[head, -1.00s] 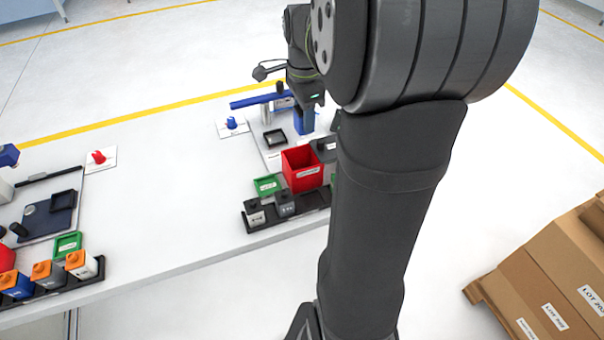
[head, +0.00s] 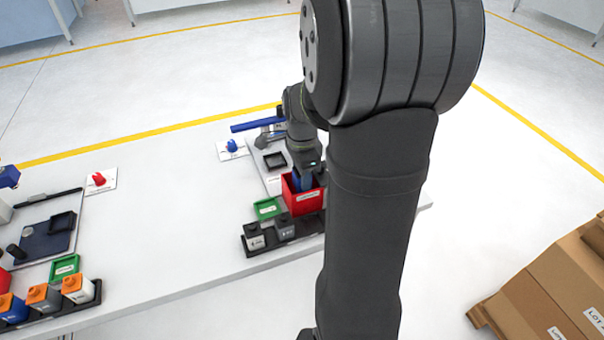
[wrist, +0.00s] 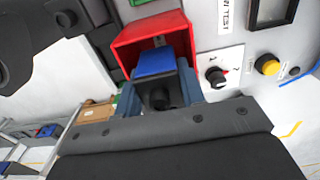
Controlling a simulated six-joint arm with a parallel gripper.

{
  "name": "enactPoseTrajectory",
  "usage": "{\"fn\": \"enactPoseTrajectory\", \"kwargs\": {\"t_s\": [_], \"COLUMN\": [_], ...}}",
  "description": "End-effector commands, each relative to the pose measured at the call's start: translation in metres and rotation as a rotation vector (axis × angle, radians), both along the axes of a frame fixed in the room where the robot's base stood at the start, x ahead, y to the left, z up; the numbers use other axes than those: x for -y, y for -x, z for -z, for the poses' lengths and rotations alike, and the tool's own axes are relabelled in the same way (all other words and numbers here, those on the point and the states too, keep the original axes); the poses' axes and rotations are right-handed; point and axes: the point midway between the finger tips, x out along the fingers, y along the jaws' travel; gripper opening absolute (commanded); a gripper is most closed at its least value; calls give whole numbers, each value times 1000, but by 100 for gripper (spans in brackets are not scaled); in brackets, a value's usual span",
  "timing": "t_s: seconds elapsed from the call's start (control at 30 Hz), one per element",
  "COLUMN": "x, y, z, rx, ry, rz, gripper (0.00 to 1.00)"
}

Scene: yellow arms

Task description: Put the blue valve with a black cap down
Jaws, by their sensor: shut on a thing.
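My gripper (head: 303,180) is over the red bin (head: 308,202), with its lower end at or inside the bin's opening. In the wrist view it is shut on the blue valve (wrist: 155,63), whose black cap (wrist: 159,98) faces the camera between the blue fingers. The red bin's walls (wrist: 127,38) rise just beyond the valve there. In the head view the valve is mostly hidden by my gripper and the bin. I cannot tell whether the valve touches the bin's floor.
A green tray (head: 267,208) and a black rack (head: 252,245) with grey blocks (head: 254,237) stand close to the bin. A black square frame (head: 275,160) and a card with a blue knob (head: 232,147) lie behind. The table's middle (head: 165,195) is clear.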

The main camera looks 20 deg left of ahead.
Motion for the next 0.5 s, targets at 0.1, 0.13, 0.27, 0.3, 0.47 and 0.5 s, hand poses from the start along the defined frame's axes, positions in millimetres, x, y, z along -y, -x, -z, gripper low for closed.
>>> {"fn": "enactPoseTrajectory", "kwargs": {"t_s": [0.1, 0.13, 0.27, 0.3, 0.47, 0.5], "x": [0, 0, 0, 0, 0, 0], "y": [0, 0, 0, 0, 0, 0], "z": [-1, -1, 2, 3, 8, 9], "rx": [1, 1, 1, 1, 1, 1], "ry": [-1, -1, -1, -1, -1, -1], "rz": [0, 0, 0, 0, 0, 0], "gripper": [8, 8, 8, 8, 8, 8]}}
